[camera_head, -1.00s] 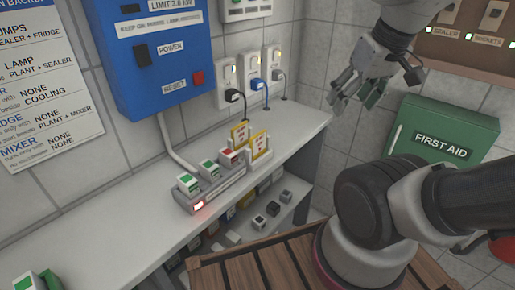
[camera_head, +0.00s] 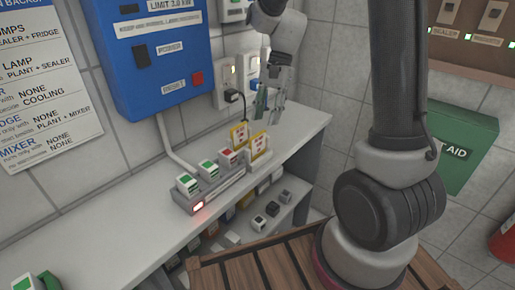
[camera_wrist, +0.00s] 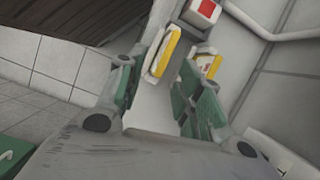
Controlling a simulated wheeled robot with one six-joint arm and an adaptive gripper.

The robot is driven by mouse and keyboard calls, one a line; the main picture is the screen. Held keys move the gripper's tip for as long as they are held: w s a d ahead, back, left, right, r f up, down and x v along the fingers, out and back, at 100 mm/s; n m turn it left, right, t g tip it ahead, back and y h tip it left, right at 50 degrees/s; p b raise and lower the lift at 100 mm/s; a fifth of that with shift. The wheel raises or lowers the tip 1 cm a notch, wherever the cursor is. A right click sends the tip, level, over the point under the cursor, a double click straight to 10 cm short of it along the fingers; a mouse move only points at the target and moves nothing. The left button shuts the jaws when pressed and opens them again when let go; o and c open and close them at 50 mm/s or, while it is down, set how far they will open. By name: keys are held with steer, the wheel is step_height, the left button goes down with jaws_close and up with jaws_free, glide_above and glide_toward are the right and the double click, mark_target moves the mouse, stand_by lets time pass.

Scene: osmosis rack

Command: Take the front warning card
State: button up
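The front warning card (camera_head: 259,145) is the one nearer the shelf's edge; the back card (camera_head: 239,135) stands nearer the wall. My gripper (camera_head: 267,110) is above the shelf, just beyond the cards in the head view. In the wrist view my gripper (camera_wrist: 160,75) is open and empty. The front card (camera_wrist: 161,54) appears ahead between the fingers, closer to the left one. The back card (camera_wrist: 208,65) is partly hidden behind the right finger.
A grey strip (camera_head: 210,192) with green and red blocks sits beside the cards on the shelf (camera_head: 130,222). Plugs and sockets (camera_head: 228,88) and a blue power box (camera_head: 155,60) are on the wall behind. A slatted wooden surface (camera_head: 262,275) lies below.

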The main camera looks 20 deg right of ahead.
mark_target(259, 133)
steer(key=shift+a+r+m, duration=0.25)
steer(key=shift+a+m, duration=0.05)
steer(key=shift+m, duration=0.4)
steer(key=shift+f, duration=0.1)
steer(key=shift+s+a+f+m, duration=0.15)
steer(key=shift+s+f+m, duration=0.05)
steer(key=shift+f+m, duration=0.1)
steer(key=x, duration=0.7)
steer(key=shift+w, duration=0.2)
jaws_close()
